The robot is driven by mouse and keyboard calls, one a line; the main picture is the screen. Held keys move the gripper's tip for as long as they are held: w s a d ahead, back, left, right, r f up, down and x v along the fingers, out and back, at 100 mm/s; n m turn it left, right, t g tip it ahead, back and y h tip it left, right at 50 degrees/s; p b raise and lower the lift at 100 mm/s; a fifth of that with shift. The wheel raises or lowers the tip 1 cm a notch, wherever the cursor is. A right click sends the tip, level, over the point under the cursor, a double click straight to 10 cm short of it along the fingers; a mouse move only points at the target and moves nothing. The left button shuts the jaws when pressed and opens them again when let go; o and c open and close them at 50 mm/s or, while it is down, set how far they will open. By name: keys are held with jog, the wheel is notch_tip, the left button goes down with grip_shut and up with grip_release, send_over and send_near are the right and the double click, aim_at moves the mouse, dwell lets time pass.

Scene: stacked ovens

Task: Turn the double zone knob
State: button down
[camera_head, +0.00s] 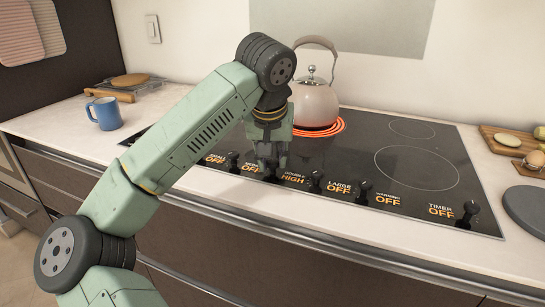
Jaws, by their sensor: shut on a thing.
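The double zone label (292,178) on the black cooktop's front panel reads HIGH in orange. My gripper (269,168) points down just left of this label, shut on the knob there, which appears to be the double zone knob. The gripper mostly hides that knob, so its exact angle cannot be told. A ring-shaped burner (335,128) glows orange-red under a pale kettle (314,101) behind the gripper.
Neighbouring black knobs stand close by, at left (232,161) and right (315,181); their zone labels read OFF. Another knob (362,191) and the timer knob (468,213) are farther right. A blue mug (106,114) stands on the left counter. The cooktop's right half is clear.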

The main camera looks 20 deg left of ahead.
jog(key=n+y, duration=0.1)
jog(key=n, duration=0.1)
jog(key=n+g+y, duration=0.1)
jog(key=n, duration=0.2)
jog(key=shift+w+d+n+b, duration=0.1)
jog(key=shift+d+n+b, duration=0.1)
jog(key=shift+n+b, duration=0.1)
jog(key=n+g+p, duration=0.1)
jog(key=n, duration=0.2)
jog(key=n+g+y+p, duration=0.1)
jog(key=n, duration=0.2)
jog(key=shift+w+d+r, duration=0.1)
jog(key=shift+w+r, duration=0.05)
jog(key=shift+w, duration=0.05)
jog(key=n+g+p, duration=0.1)
jog(key=n, duration=0.2)
jog(key=n+g+p, duration=0.1)
jog(key=n+p, duration=0.1)
jog(key=n, duration=0.1)
jog(key=shift+w+n+g, duration=0.2)
jog(key=shift+n+g, duration=0.1)
jog(key=shift+n, duration=0.1)
jog(key=n+g+p, duration=0.1)
jog(key=n+p, duration=0.2)
jog(key=shift+w+n, duration=0.15)
jog(key=shift+n, duration=0.25)
jog(key=shift+n+g+h+p, duration=0.4)
jog(key=shift+n+g, duration=0.1)
jog(key=shift+n, duration=0.3)
jog(key=shift+f, duration=0.2)
